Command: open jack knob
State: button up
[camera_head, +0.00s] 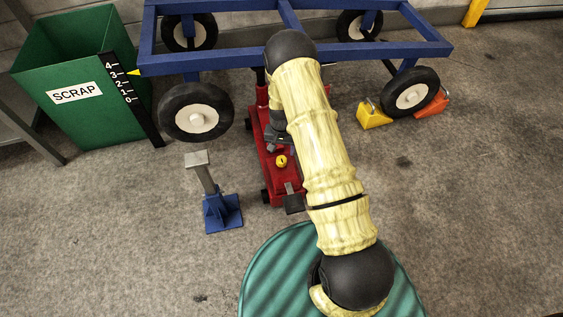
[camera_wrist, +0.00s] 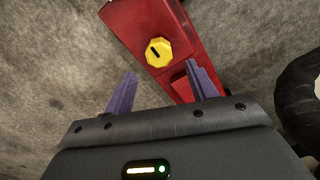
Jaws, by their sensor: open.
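The jack knob is a yellow, many-sided knob (camera_head: 281,161) with a dark slot, on top of the red floor jack (camera_head: 272,187). In the wrist view the knob (camera_wrist: 158,51) sits beyond the fingertips, roughly midway between them, on the red jack body (camera_wrist: 145,19). The slot looks tilted there. My gripper (camera_wrist: 161,77) has its two purple fingers spread apart with nothing between them. It does not touch the knob. In the head view my gripper (camera_head: 278,142) is small and dark, just above the knob in the picture, partly hidden by my arm.
A blue cart frame (camera_head: 220,60) on wheels stands over the jack's far end. A blue stand (camera_head: 222,212) with a grey post is left of the jack. Yellow (camera_head: 374,118) and orange (camera_head: 431,107) chocks hold the right wheel. A green scrap bin (camera_head: 75,115) is at left.

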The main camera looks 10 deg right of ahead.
aim_at(282, 157)
notch_tip(282, 157, down, 7)
jog(key=b, duration=0.3)
jog(key=c, duration=1)
